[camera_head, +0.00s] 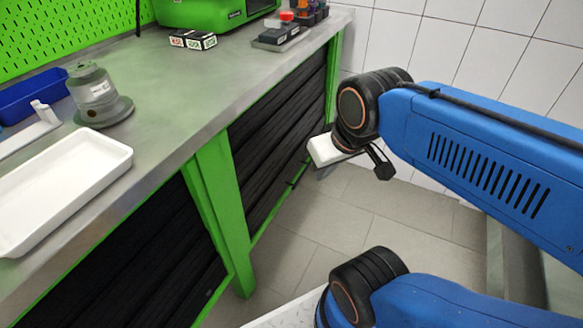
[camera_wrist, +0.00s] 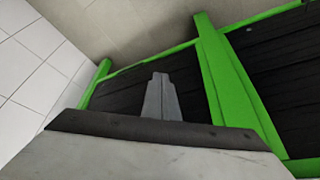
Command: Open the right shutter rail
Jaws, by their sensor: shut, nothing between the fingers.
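The right shutter (camera_head: 278,130) is a dark slatted panel in the green frame under the workbench. It appears down; its lower edge is partly hidden and its rail cannot be made out clearly. In the wrist view the same dark slatted panel (camera_wrist: 125,92) lies beyond my gripper (camera_wrist: 160,78). The grey fingers are together and empty, pointing toward the panel. Whether they touch it cannot be told. In the head view my gripper's white body shows beside the shutter's right part, low down, and a small dark piece (camera_head: 292,183) shows near the shutter's lower edge.
A green post (camera_head: 222,205) separates the right shutter from the left shutter (camera_head: 150,265). The benchtop holds a white tray (camera_head: 70,185), a grey pump part (camera_head: 97,95), a blue bin (camera_head: 32,95) and a green machine (camera_head: 212,10). The tiled floor (camera_head: 340,215) before the bench looks clear.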

